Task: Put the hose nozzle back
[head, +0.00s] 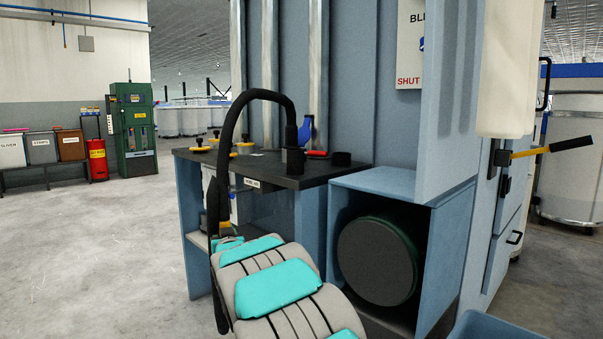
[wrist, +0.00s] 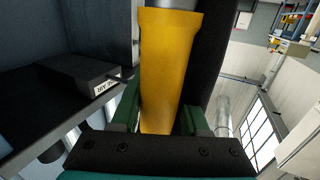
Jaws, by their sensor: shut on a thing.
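In the wrist view, my gripper (wrist: 163,108) has its green fingers shut on both sides of a yellow-orange tapered piece, the hose nozzle (wrist: 170,65). A grey metal part shows past its wide end. A thick black hose or tube (wrist: 214,50) runs beside it. In the head view, the black hose (head: 262,95) arches over the dark bench (head: 330,174) and comes down by a black cup-shaped part (head: 294,158). My fingers and the nozzle are not clear in the head view, hidden behind the hose and my arm.
A dark block with a white label (wrist: 108,86) is at the left in the wrist view. Yellow-rimmed parts (head: 244,148) and a red-and-black item (head: 317,154) lie on the bench. A blue open box with a dark round drum (head: 378,262) stands right. Floor at left is clear.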

